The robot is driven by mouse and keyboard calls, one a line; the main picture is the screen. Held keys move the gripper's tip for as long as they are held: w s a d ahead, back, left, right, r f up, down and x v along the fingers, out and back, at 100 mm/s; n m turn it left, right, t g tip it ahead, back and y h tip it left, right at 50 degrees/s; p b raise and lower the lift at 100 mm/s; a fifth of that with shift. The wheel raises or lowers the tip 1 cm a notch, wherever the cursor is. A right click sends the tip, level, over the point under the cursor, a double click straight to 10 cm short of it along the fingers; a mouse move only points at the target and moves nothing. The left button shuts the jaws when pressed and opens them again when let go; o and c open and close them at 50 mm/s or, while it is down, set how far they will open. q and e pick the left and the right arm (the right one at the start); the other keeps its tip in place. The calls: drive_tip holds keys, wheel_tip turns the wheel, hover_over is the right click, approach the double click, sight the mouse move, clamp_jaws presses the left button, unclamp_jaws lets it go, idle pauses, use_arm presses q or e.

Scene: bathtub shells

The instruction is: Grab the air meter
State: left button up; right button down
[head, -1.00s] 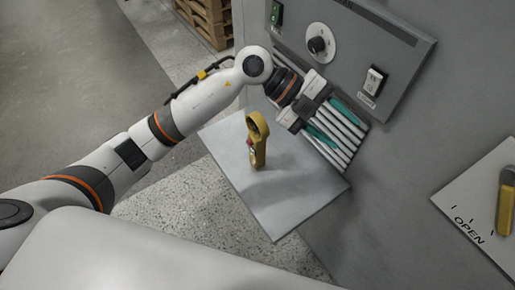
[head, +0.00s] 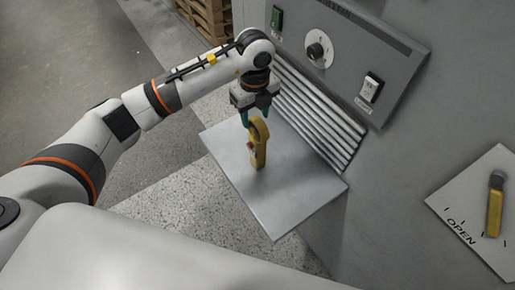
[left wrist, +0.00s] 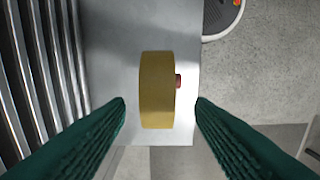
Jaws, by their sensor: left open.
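The yellow air meter (head: 259,152) stands upright on a grey metal shelf (head: 285,205), with a ring-shaped top and a small red part on its side. My left gripper (head: 257,117) points down right above it, its teal fingers at the height of the ring top. In the left wrist view the air meter (left wrist: 157,90) shows from above, between and ahead of the two open fingertips (left wrist: 160,108). There is a gap on both sides of it in that view. Whether a finger touches it cannot be told. My right gripper is not in view.
A grey machine wall with slanted vent slats (head: 318,125) rises right behind the shelf. A control panel with a knob (head: 316,50) and switches sits above. A yellow handle (head: 495,207) on an "OPEN" plate is at far right. Wooden pallets (head: 207,15) stand at the back.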

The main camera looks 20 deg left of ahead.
sight(258, 128)
use_arm(q)
drive_tip(key=shift+s+d+f+p, duration=0.1)
drive_tip(key=shift+d+f+p, duration=0.05)
drive_tip(key=shift+f+p, duration=0.2)
drive_tip(key=f, duration=0.1)
drive_tip(key=f+p, duration=0.1)
drive_tip(key=f, duration=0.1)
drive_tip(key=shift+s+d+f+p, duration=0.1)
drive_tip(key=shift+d+f+p, duration=0.15)
drive_tip(key=shift+f+p, duration=0.15)
drive_tip(key=shift+f, duration=0.35)
clamp_jaws()
